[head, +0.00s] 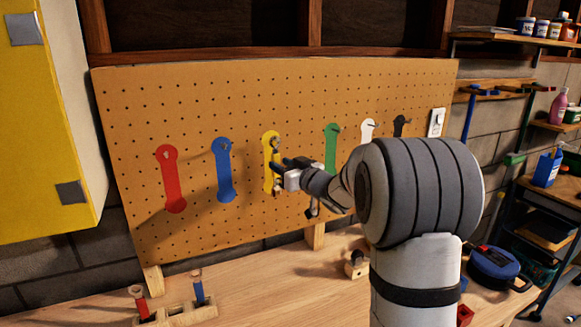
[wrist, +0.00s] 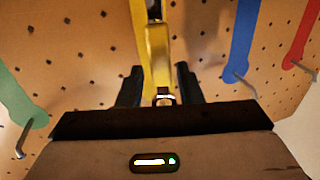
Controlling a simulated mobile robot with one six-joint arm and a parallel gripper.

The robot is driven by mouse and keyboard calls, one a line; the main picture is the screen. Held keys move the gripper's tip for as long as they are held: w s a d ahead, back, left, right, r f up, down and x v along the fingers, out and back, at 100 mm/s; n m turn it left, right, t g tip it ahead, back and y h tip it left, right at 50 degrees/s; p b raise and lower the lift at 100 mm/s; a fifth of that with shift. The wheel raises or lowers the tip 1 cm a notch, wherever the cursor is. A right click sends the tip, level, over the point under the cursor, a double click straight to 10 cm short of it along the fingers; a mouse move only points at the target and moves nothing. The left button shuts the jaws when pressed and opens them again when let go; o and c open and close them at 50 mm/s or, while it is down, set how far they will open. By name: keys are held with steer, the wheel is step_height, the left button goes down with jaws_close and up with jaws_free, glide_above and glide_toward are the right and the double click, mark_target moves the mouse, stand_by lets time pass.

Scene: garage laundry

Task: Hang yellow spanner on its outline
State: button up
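The yellow spanner (head: 276,186) is upright in front of its yellow outline (head: 267,152) on the pegboard, third from the left. Its upper end is by the hook there; I cannot tell whether it hangs on it. My gripper (head: 278,163) is at the spanner, close to the board. In the wrist view my gripper (wrist: 158,84) has its two dark fingers apart, one on each side of the yellow spanner (wrist: 158,55), with gaps showing on both sides. The yellow outline (wrist: 138,30) shows behind. Part of the spanner is hidden by the gripper.
On the pegboard (head: 200,100), red (head: 174,180) and blue (head: 224,170) outlines with hooks are to the left, green (head: 331,145), white and black ones to the right. Below, a wooden holder (head: 180,315) with red and blue tools stands on the bench (head: 250,290).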

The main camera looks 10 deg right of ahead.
mark_target(277, 162)
steer(key=shift+p+x, duration=0.35)
steer(key=shift+x, duration=1.35)
jaws_close()
steer(key=shift+o, duration=1.6)
jaws_free()
steer(key=shift+s, duration=0.1)
